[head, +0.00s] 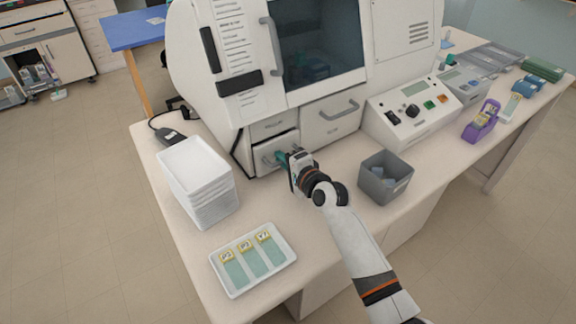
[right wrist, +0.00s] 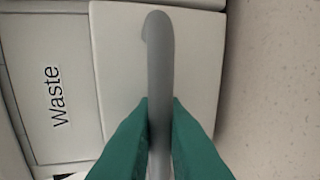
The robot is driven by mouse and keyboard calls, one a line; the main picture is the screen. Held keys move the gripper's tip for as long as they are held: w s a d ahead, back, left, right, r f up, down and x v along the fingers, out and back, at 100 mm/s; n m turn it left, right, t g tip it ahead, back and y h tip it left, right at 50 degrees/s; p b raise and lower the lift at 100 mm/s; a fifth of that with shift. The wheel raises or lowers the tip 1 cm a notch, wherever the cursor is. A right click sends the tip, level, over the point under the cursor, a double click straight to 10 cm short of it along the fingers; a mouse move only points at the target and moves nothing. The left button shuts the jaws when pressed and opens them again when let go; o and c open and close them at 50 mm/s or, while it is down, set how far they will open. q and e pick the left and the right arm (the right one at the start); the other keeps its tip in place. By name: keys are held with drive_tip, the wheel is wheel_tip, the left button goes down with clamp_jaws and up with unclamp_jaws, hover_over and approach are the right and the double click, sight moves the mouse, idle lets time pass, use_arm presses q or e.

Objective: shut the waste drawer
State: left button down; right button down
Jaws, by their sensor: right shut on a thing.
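The waste drawer (head: 262,161) is the small lower drawer at the left of the white machine's base. Its front stands somewhat forward of the panel around it. In the right wrist view the drawer front (right wrist: 198,75) fills the middle, beside a panel labelled "Waste" (right wrist: 56,97). My right gripper (head: 283,158) is at the drawer front. Its green fingertips (right wrist: 160,130) are shut on the grey bar handle (right wrist: 160,60), one on each side of it. The gripper hides part of the drawer front in the head view. My left gripper is not in view.
A stack of white trays (head: 197,190) stands left of the drawer. A white tray with slides (head: 285,268) lies in front. A grey bin (head: 385,180) stands right of my gripper. A control box (head: 410,115) sits beside the machine. Bare bench lies between the trays and bin.

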drive_tip(key=shift+w+a+r, duration=0.1)
drive_tip(key=c, duration=1.6)
unclamp_jaws()
drive_tip(key=shift+c, duration=0.2)
drive_tip(key=shift+o, duration=0.4)
drive_tip(key=shift+r, duration=0.1)
drive_tip(key=shift+s+d, duration=0.35)
drive_tip(key=shift+s, duration=0.25)
drive_tip(key=b+v, duration=0.1)
drive_tip(key=v, duration=1)
drive_tip(key=shift+w+d, duration=0.1)
